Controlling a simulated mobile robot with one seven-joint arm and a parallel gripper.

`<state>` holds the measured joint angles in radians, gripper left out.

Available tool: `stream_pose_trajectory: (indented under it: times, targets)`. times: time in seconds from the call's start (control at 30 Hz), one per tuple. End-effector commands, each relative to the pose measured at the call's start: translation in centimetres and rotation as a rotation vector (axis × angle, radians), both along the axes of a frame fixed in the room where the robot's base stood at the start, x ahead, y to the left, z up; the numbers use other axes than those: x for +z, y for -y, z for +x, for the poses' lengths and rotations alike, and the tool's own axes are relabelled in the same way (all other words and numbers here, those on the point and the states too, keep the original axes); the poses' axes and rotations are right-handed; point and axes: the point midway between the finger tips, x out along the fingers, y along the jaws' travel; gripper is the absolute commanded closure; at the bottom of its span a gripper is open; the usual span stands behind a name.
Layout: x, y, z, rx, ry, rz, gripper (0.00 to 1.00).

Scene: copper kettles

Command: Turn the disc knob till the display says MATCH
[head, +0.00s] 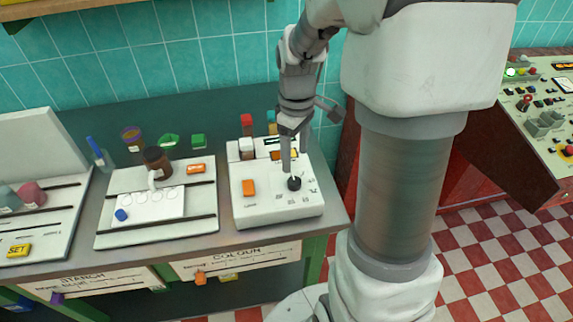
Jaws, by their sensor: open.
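The black disc knob (294,184) sits on the front right of a white instrument box (270,208) on the bench. My gripper (291,168) points down over the box, with its fingertips just above and beside the knob. It is open, and nothing shows between its fingers. I cannot tell whether a fingertip touches the knob. A display (285,155) at the back of the box is partly hidden by my gripper, and its text cannot be read.
An orange button (249,188) is left of the knob. A white tray station (115,235) with a brown jar (157,160) stands left of the box. Small coloured blocks lie behind. A control console (540,120) is at the far right.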

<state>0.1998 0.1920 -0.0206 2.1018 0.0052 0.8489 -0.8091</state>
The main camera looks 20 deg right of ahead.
Motion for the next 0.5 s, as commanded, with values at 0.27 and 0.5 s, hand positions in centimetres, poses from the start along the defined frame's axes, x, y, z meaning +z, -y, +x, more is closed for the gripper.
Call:
stream_pose_trajectory:
  times: [0.27,0.5]
  targets:
    - [-5.9,0.0,-0.1,-0.001,-0.004,0.001,0.26]
    - [-8.2,0.0,0.0,0.0,0.0,0.0,0.26]
